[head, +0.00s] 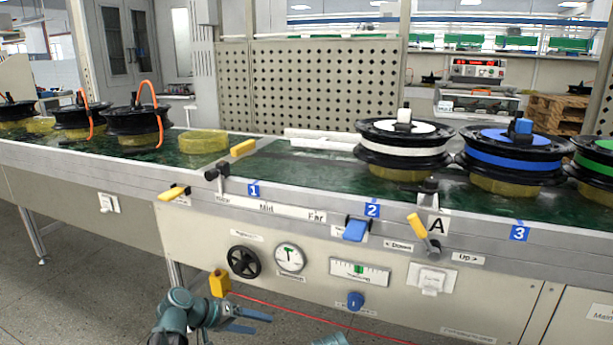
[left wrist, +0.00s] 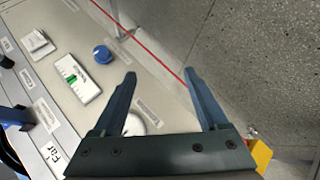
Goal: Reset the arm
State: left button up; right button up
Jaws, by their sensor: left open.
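My left arm comes in at the bottom of the head view, teal and low, in front of the conveyor's panel. My left gripper (head: 262,322) points to the right there, below the panel's gauges. In the left wrist view my left gripper (left wrist: 159,73) has two blue fingers spread apart with nothing between them. It touches nothing that I can see. A small teal piece at the bottom edge of the head view may be part of my right arm. My right gripper is not in view.
The conveyor panel has a black handwheel (head: 244,262), a round gauge (head: 289,257), a blue knob (head: 355,300) and a yellow-handled lever (head: 417,226). Hub motors, including a blue-banded one (head: 513,160), stand on the green belt. A red line (head: 300,314) runs near my left gripper.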

pick_arm(q)
jog(key=s+d+m+g+y+p, duration=0.3)
jog(key=s+d+y+p, duration=0.15)
jog(key=s, duration=0.55)
jog(key=s+d+m+g+y+p, duration=0.2)
jog(key=s+d+y+p, duration=0.15)
jog(key=s+y, duration=0.4)
notch_tip(320, 180, up, 38)
jog(key=s+h+p, duration=0.1)
jog(key=p, duration=3.6)
jog(key=shift+s+d, duration=0.25)
jog(key=shift+d, duration=0.15)
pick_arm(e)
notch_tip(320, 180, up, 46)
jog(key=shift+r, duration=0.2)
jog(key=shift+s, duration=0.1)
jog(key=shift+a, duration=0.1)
